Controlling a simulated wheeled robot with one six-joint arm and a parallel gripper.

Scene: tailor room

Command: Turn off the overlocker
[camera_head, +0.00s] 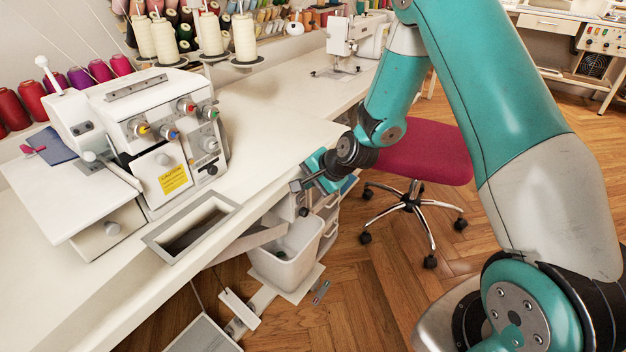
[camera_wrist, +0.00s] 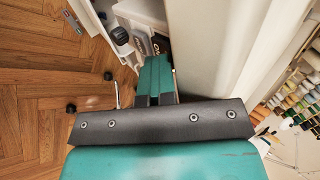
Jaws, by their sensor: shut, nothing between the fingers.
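The overlocker (camera_head: 150,158) is a white machine on the table at the left of the head view, with several coloured tension dials and a yellow label on its front. My gripper (camera_head: 298,187) is at the table's front edge, right of the overlocker and apart from it. In the wrist view my gripper (camera_wrist: 155,66) has its teal fingers together and empty. Beyond the fingertips, a pale box with dark lettered labels (camera_wrist: 160,44) sits beside the table edge. A black round knob (camera_wrist: 119,35) is left of it. I cannot tell whether fingertips touch the box.
The white table (camera_head: 262,125) runs along the wall, with a rectangular opening (camera_head: 152,240) in front of the overlocker. A white bin (camera_head: 285,265) hangs below its edge. A magenta chair (camera_head: 425,155) stands right of my gripper. A white sewing machine (camera_head: 345,38) is farther back.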

